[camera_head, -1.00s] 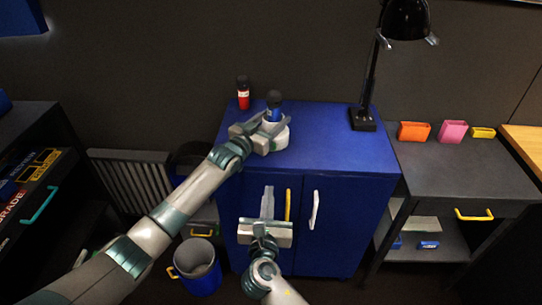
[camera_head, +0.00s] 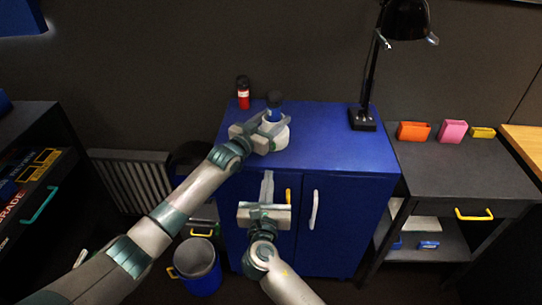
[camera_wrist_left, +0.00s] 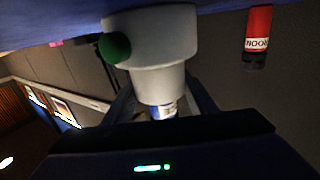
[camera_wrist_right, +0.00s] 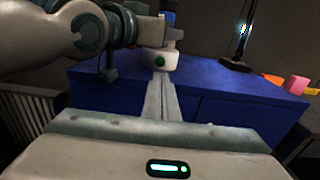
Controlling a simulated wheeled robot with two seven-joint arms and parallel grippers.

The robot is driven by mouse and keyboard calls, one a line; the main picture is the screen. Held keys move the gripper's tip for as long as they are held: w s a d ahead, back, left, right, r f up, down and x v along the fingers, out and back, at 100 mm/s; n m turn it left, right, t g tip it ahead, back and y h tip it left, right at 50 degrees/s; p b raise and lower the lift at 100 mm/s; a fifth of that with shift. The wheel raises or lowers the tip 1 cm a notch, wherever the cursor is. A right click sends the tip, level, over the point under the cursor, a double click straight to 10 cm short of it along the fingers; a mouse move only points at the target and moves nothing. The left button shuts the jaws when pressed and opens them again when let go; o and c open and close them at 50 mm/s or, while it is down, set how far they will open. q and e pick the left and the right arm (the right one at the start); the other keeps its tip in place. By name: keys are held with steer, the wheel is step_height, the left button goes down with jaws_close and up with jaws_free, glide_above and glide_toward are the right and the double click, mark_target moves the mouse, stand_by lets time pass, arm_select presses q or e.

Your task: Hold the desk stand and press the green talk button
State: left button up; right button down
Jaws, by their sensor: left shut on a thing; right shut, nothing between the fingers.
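The white desk stand (camera_wrist_left: 155,52) stands on the blue cabinet top. It shows in the head view (camera_head: 278,138), partly behind my left gripper. Its green talk button (camera_wrist_left: 115,47) faces out from the base and also shows in the right wrist view (camera_wrist_right: 160,62). My left gripper (camera_head: 268,126) is shut on the desk stand's upper part, below its dark top. My right gripper (camera_head: 267,174) is shut and empty, in front of the cabinet and lower than the stand. In the right wrist view its fingers (camera_wrist_right: 160,80) point toward the button, apart from it as far as I can tell.
A red bottle with a black cap (camera_head: 243,94) stands behind the stand at the left. A black lamp (camera_head: 363,118) stands on the cabinet top (camera_head: 330,140) at the right. The cabinet's middle is clear. A blue bin (camera_head: 198,270) is on the floor.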

mark_target(271, 162)
steer(key=w, duration=0.9)
steer(key=shift+w+a, duration=0.1)
steer(key=shift+w, duration=0.55)
steer(key=shift+w, duration=0.1)
